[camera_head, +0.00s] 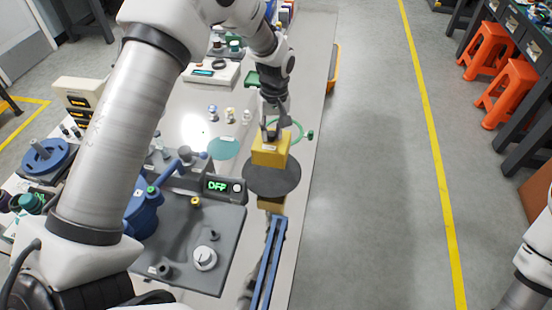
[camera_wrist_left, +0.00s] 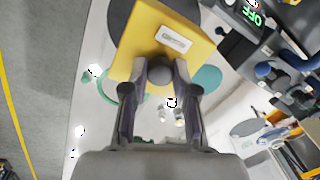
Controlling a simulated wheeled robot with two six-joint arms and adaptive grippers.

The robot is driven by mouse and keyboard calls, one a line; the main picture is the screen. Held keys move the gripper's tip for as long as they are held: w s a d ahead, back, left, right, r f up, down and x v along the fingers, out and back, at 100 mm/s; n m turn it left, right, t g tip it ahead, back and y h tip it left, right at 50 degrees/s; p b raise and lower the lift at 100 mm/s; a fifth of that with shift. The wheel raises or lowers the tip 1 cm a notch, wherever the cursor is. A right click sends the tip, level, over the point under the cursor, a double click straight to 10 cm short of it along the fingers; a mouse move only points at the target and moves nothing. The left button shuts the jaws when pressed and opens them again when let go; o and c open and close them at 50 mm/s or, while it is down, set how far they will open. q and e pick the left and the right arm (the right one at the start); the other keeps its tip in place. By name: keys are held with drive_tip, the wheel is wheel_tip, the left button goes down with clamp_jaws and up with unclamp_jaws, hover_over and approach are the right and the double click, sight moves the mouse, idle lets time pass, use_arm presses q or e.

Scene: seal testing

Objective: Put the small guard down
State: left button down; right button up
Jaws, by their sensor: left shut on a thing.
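The small guard appears to be the yellow box-shaped piece (camera_head: 270,152) with a white label. In the head view my left gripper (camera_head: 272,132) comes down on its top from above. The left wrist view shows the yellow piece (camera_wrist_left: 158,45) with a dark round knob between my fingertips (camera_wrist_left: 160,78), which are shut on it. The piece is over or beside a dark grey disc (camera_head: 272,178); I cannot tell whether it touches. Part of my right arm shows at the right edge, but its gripper is outside the picture.
A test unit with a green "OFF" display (camera_head: 223,186) stands left of the disc. A blue rail (camera_head: 271,262) lies in front. A green ring (camera_head: 298,131) and a teal disc (camera_head: 222,148) lie nearby. The table's right edge is close, with open floor beyond.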

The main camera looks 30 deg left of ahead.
sight(268, 144)
use_arm(q)
drive_tip(key=s+f, duration=0.1)
drive_tip(key=s+f+p, duration=0.1)
drive_tip(key=f, duration=0.1)
drive_tip(key=shift+a, duration=0.15)
drive_tip(key=f, duration=0.4)
drive_tip(key=w+f+p, duration=0.1)
drive_tip(key=f, duration=0.1)
drive_tip(key=shift+f, duration=0.25)
drive_tip(key=shift+s+r, duration=0.15)
drive_tip(key=shift+s, duration=0.05)
use_arm(e)
drive_tip(key=shift+s+r, duration=0.3)
drive_tip(key=shift+r, duration=0.3)
drive_tip(key=shift+s+r, duration=0.25)
drive_tip(key=shift+r, duration=0.3)
use_arm(q)
drive_tip(key=c, duration=0.9)
unclamp_jaws()
drive_tip(key=shift+w+f, duration=0.1)
drive_tip(key=shift+f, duration=0.15)
use_arm(e)
drive_tip(key=shift+f, duration=0.1)
use_arm(q)
drive_tip(key=shift+r, duration=0.15)
